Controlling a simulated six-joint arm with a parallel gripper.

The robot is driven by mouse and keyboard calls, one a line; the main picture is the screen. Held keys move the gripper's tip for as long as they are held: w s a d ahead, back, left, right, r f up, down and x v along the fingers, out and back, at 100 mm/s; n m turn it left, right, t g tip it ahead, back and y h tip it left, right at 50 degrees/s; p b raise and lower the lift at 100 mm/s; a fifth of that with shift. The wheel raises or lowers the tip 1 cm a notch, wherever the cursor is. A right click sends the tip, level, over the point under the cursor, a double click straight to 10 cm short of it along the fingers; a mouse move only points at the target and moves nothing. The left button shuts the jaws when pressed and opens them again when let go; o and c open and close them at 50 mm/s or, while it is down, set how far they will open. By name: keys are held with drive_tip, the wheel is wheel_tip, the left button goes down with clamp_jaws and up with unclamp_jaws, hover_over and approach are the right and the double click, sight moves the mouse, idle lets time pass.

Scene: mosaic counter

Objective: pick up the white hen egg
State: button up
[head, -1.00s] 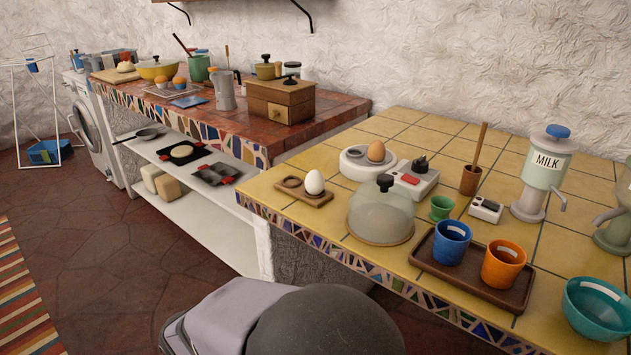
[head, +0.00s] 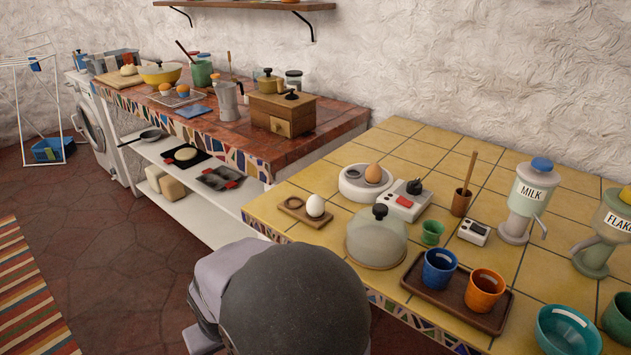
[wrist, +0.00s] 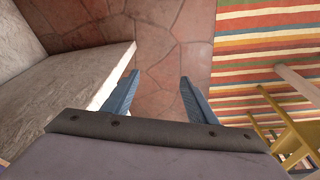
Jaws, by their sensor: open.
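The white hen egg (head: 315,205) stands upright in a small wooden holder (head: 292,210) near the front left of the yellow tiled counter in the head view. The holder's other hole, to the left of the egg, is empty. A brown egg (head: 373,173) sits on a round white device (head: 352,186) behind it to the right. My gripper (wrist: 157,95) shows in the wrist view with its two blue fingers apart and nothing between them, over the floor. The egg is not in the wrist view.
A glass dome with a black knob (head: 377,240) stands close to the right of the egg. A red-buttoned white device (head: 405,200) is behind the dome. A tray (head: 455,305) with two cups, a green cup (head: 432,232) and a milk dispenser (head: 527,195) are further right.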

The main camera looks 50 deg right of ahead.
drive_tip(key=w+d+r+m+t+h+p, duration=0.2)
drive_tip(key=w+d+r+m+p, duration=0.15)
drive_tip(key=d+r+p, duration=0.75)
wheel_tip(320, 180, up, 15)
drive_tip(key=m+h+p, duration=0.1)
drive_tip(key=m+p, duration=0.1)
drive_tip(key=p, duration=1.7)
hover_over(316, 197)
drive_tip(key=s+a, duration=0.1)
drive_tip(key=a, duration=0.2)
drive_tip(key=shift+s+d+r, duration=0.15)
drive_tip(key=shift+s+d, duration=0.05)
drive_tip(key=shift+d, duration=0.05)
drive_tip(key=shift+w+d+f, duration=0.1)
drive_tip(key=shift+d+f, duration=0.05)
drive_tip(key=shift+f, duration=0.5)
drive_tip(key=shift+w+d+f+b, duration=0.25)
drive_tip(key=shift+f+b, duration=0.15)
drive_tip(key=shift+b, duration=0.05)
drive_tip(key=shift+d+f+b, duration=0.2)
drive_tip(key=shift+f+b, duration=0.1)
drive_tip(key=shift+f, duration=0.15)
drive_tip(key=b+x, duration=0.1)
drive_tip(key=x, duration=0.3)
drive_tip(key=shift+d+b, duration=0.25)
drive_tip(key=shift+b, duration=0.15)
